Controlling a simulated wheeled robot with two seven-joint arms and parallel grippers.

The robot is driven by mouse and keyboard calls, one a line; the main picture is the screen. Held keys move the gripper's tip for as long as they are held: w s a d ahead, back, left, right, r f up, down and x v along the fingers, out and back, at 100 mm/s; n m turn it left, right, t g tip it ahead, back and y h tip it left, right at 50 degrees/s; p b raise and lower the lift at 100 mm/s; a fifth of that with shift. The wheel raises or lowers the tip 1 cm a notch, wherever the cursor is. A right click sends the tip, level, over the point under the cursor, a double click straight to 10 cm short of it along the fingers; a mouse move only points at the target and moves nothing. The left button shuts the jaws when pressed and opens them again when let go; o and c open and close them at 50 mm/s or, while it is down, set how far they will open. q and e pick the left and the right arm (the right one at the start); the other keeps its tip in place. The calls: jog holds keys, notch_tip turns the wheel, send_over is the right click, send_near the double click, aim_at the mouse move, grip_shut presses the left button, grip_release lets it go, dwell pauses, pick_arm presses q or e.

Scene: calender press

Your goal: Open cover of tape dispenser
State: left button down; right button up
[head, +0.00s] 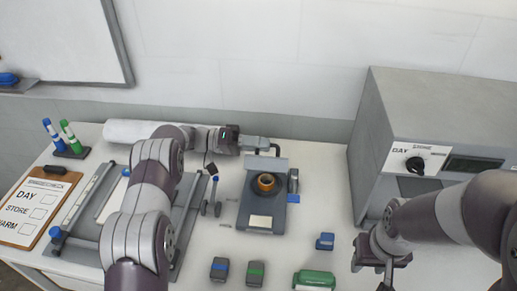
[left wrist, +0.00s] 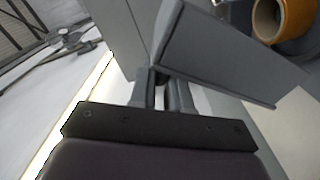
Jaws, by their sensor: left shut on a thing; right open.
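The grey tape dispenser (head: 243,215) stands mid-table with an orange-brown tape roll (head: 266,182) exposed on it; the roll also shows in the left wrist view (left wrist: 268,18). Its grey cover (head: 268,162) is at the back of the dispenser, behind the roll; a grey panel (left wrist: 225,55) fills the middle of the left wrist view beside the fingers. My left gripper (head: 270,146) reaches in from the left and is shut at the cover's back edge; the exact grip is hidden. The left fingers also show in the wrist view (left wrist: 165,92). My right gripper (head: 376,268) is open and empty at the front right.
A grey machine box (head: 440,110) with a dial stands at the right. A blue block (head: 325,241), a green-topped block (head: 256,272), another blue-topped block (head: 219,269) and a green case (head: 314,280) lie in front. A clipboard (head: 38,207) and markers (head: 70,138) are at the left.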

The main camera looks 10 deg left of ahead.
pick_arm(q)
jog(key=shift+w+r+n+b, duration=0.15)
jog(key=shift+w+n+b, duration=0.25)
jog(key=shift+w, duration=0.25)
jog(key=shift+w+r+b, duration=0.25)
jog(key=shift+w+b, duration=0.5)
jog(key=shift+w, duration=0.15)
pick_arm(e)
jog(key=shift+s+f, duration=0.15)
jog(key=shift+f, duration=0.95)
pick_arm(q)
jog(key=c, duration=1.2)
grip_release()
jog(key=shift+o, duration=0.2)
pick_arm(e)
notch_tip(320, 180, down, 2)
jog(key=shift+f+b, duration=0.15)
jog(key=shift+b, duration=1)
pick_arm(q)
jog(key=a, duration=0.7)
jog(key=shift+a, duration=0.25)
